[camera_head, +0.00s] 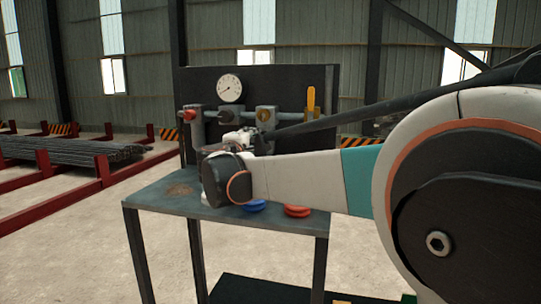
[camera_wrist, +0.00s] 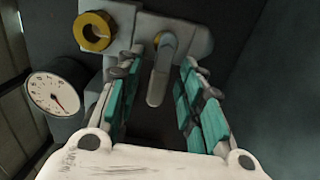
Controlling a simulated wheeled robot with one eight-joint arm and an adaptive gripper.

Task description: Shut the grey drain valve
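The grey drain valve shows in the wrist view as a grey lever (camera_wrist: 160,76) on a rounded grey mount. The lever points down the picture from its pivot. My gripper (camera_wrist: 157,80) is open, with its teal-padded fingers on either side of the lever. I see gaps between the pads and the lever, and cannot tell any contact. In the head view my gripper (camera_head: 238,139) is partly hidden by my arm, low in front of the pipework. The grey lever cannot be made out there.
A white-faced gauge (camera_head: 230,88) is on the dark panel (camera_head: 300,82). A red valve (camera_head: 191,115), a brass-ringed fitting (camera_head: 264,116) and a yellow handle (camera_head: 311,101) sit along the pipe. A blue disc (camera_head: 255,206) and red disc (camera_head: 297,211) lie on the bench (camera_head: 165,205).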

